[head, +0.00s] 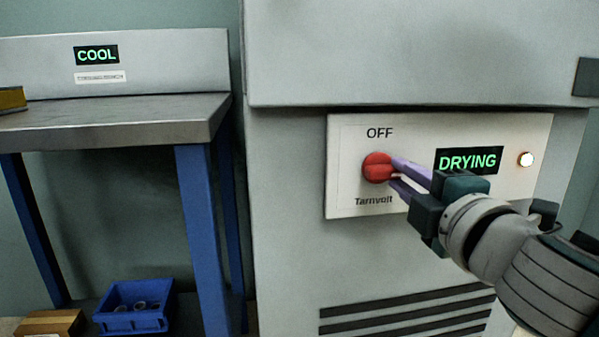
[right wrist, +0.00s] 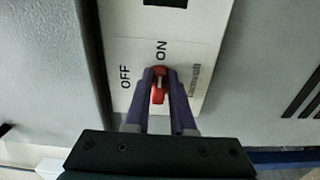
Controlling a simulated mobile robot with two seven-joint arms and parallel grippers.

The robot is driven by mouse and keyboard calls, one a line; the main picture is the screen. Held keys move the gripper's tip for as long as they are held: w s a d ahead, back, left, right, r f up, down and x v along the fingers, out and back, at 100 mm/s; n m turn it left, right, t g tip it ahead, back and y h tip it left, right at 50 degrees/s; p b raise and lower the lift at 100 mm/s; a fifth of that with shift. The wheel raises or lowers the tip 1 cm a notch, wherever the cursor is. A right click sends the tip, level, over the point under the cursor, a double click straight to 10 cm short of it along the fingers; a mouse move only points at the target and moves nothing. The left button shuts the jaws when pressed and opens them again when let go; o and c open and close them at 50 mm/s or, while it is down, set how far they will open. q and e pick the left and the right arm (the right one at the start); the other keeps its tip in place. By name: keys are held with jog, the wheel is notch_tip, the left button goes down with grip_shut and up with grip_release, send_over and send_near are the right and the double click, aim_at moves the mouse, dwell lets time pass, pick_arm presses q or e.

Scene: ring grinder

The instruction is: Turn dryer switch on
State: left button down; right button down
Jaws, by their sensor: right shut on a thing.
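The red rotary switch (head: 378,167) sits on a white panel (head: 345,205) of the grey dryer, with OFF printed above it and "Tarnvolt" below. The display (head: 468,161) reads DRYING in green and the round lamp (head: 525,159) is lit white. My right gripper (head: 396,174) comes in from the right, shut on the switch handle. In the right wrist view the purple fingers flank the red switch (right wrist: 158,86), whose handle lines up with the ON label (right wrist: 161,51); OFF (right wrist: 125,76) is to its left. In the head view my gripper hides the ON label. My left gripper is out of view.
At left stands a metal table (head: 120,118) with blue legs and a COOL sign (head: 96,55). Below are a blue bin (head: 133,318) holding rings and a cardboard box (head: 48,325). The dryer housing (head: 420,50) overhangs the panel; vent slots (head: 405,312) lie below.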

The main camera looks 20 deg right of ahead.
jog(key=c, duration=0.8)
grip_release()
jog(key=shift+o, duration=0.2)
jog(key=shift+s+a, duration=0.15)
jog(key=shift+s, duration=0.35)
jog(key=v, duration=0.8)
jog(key=shift+s, duration=0.4)
jog(key=shift+a, duration=0.1)
